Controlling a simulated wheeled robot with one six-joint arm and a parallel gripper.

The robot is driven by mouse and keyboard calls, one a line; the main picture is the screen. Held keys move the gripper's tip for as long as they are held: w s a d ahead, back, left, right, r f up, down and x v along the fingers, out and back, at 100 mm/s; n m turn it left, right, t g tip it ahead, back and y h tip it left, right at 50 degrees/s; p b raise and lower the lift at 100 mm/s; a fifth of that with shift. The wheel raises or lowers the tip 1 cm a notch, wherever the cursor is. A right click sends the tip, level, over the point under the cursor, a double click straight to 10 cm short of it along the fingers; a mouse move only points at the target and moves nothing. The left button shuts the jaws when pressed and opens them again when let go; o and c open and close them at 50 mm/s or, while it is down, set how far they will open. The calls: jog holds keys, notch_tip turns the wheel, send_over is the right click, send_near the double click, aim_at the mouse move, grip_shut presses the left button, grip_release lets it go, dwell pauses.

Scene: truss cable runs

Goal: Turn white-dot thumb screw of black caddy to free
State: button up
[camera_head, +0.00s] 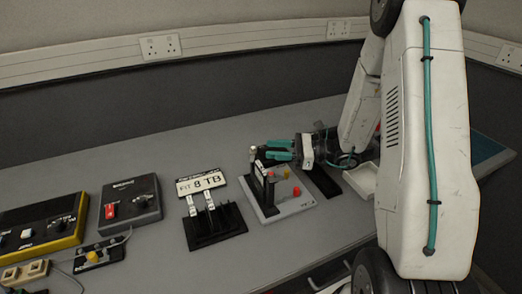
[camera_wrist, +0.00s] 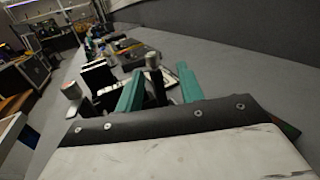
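A black upright piece (camera_head: 262,182), which may be the black caddy, stands on a light grey base plate (camera_head: 292,208). A pale knob (camera_head: 253,151) shows at its top, beside my gripper's fingertips. My gripper (camera_head: 267,149) has two teal fingers pointing left, at the height of this knob. In the wrist view the fingers of my gripper (camera_wrist: 160,69) are apart. A grey knob (camera_wrist: 152,60) on a dark post shows in line with the gap, and I cannot tell whether it touches a finger. I cannot make out a white dot.
Red and orange knobs (camera_head: 286,174) sit on the plate. A "FIT 8 TB" sign (camera_head: 201,181) leans over a black slotted stand (camera_head: 218,226) to the left. Further left are a grey box (camera_head: 131,205) and a yellow-edged box (camera_head: 40,232). A white tray (camera_head: 361,180) lies under my arm.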

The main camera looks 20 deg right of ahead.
aim_at(254, 147)
jog(key=a+n+g, duration=0.1)
jog(key=a, duration=0.1)
jog(key=w+a+g+y, duration=0.1)
jog(key=a+g, duration=0.1)
jog(key=w+a+n+g, duration=0.1)
jog(key=a, duration=0.1)
jog(key=shift+a+r+n, duration=0.2)
jog(key=shift+r+n, duration=0.05)
jog(key=shift+n, duration=0.05)
grip_shut()
